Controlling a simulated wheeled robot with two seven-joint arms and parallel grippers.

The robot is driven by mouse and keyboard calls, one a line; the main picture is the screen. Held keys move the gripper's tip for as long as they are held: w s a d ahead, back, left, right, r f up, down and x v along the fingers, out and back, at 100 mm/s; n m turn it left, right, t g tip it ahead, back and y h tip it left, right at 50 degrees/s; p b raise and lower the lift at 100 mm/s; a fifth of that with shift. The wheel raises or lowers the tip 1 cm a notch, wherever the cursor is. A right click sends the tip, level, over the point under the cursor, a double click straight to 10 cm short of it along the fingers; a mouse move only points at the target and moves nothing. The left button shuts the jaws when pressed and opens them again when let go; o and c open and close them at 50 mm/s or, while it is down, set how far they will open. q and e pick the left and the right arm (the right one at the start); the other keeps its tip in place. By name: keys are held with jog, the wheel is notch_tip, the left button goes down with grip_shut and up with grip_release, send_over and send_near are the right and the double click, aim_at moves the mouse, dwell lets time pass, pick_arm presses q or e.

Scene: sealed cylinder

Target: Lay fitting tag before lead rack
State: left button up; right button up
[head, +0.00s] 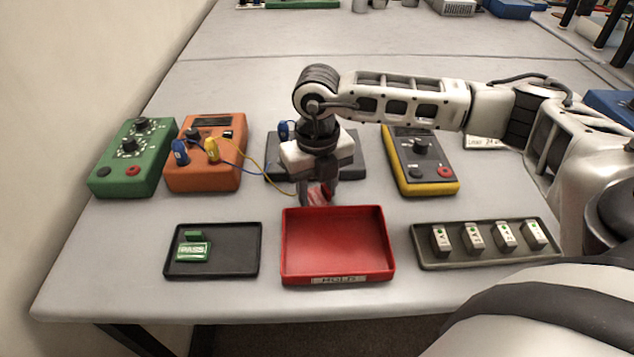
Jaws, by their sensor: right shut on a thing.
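My right gripper (318,194) points down at mid table, just behind the red tray. It is shut on a small red-and-white piece (317,195), perhaps a tag; its face is not readable. A green tag marked PASS (193,251) lies in the black tray (248,264) at the front left, with another green piece behind it. A dark grey block (352,171) stands behind my right gripper, partly hidden by it, with a blue plug (283,131) at its left end. I cannot tell whether this block is the lead rack. My left gripper is not in view.
The red tray (338,243) is empty; its label is blurred. An olive tray (480,262) holds several small pale blocks. Behind stand a green box (131,160), an orange meter (207,178) with blue and yellow leads, and a yellow-edged meter (421,160). My right arm spans the right side.

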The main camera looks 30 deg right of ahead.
aim_at(317, 197)
jog(key=shift+f, duration=0.1)
jog(key=shift+f, duration=0.15)
jog(key=o, duration=0.9)
jog(key=shift+o, duration=0.2)
notch_tip(317, 197, up, 13)
jog(key=b, duration=0.1)
jog(key=shift+f+b, duration=0.2)
jog(key=shift+b, duration=0.15)
jog(key=shift+f, duration=0.1)
